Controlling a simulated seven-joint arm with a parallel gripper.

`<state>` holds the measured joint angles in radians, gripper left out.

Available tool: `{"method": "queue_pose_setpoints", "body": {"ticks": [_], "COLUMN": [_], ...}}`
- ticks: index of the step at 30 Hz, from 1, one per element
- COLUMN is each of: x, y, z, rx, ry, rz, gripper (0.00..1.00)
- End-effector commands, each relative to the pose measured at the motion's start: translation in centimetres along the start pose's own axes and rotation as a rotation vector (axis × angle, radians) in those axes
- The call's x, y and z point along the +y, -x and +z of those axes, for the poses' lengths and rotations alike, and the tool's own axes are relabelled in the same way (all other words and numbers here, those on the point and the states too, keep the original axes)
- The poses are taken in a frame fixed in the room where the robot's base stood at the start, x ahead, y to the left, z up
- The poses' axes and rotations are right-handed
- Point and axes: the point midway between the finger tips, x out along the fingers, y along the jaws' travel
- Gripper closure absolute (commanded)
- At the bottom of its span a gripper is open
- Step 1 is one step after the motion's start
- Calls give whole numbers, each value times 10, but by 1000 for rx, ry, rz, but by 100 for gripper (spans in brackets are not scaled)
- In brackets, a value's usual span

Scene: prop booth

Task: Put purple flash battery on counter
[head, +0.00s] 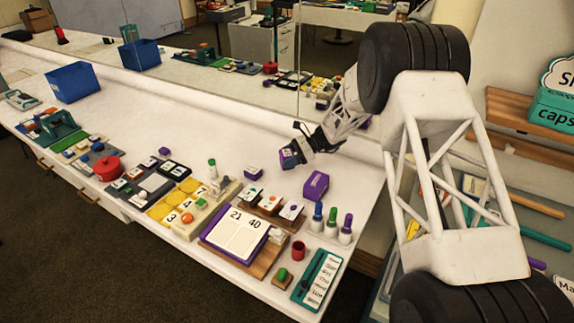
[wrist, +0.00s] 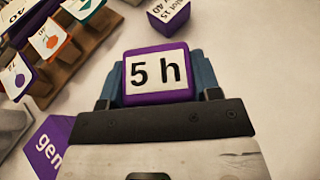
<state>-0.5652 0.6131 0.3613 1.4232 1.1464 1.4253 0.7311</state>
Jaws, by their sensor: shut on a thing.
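My gripper (head: 297,151) is shut on a purple block with a white label, which I take to be the purple flash battery (head: 289,158). In the wrist view the battery (wrist: 158,75) sits between the blue fingertips (wrist: 160,85), its "5 h" label facing the camera. The gripper holds it over the white counter (head: 225,145); the head view shows it apart from the things below. The counter is also bare on the right of the wrist view (wrist: 260,75).
A small labelled purple block (head: 254,172) and a larger purple box (head: 315,186) stand nearby. Card holders (head: 270,204), capped bottles (head: 331,223) and a calendar board (head: 238,233) crowd the front. A mirror (head: 240,50) backs the counter. Clear counter lies behind the small block.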

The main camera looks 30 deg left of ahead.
Motion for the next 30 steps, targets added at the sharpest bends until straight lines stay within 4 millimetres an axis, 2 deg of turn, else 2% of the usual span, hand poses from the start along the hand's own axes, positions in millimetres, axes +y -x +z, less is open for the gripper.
{"method": "queue_pose_setpoints", "body": {"ticks": [9, 24, 25, 29, 30], "x": [0, 0, 0, 0, 0], "y": [-11, -13, -13, -13, -13], "z": [-28, -32, -32, -32, -32], "rx": [0, 0, 0, 0, 0], "ry": [0, 0, 0, 0, 0], "rz": [0, 0, 0, 0, 0], "gripper": [77, 77, 38, 18, 17]}}
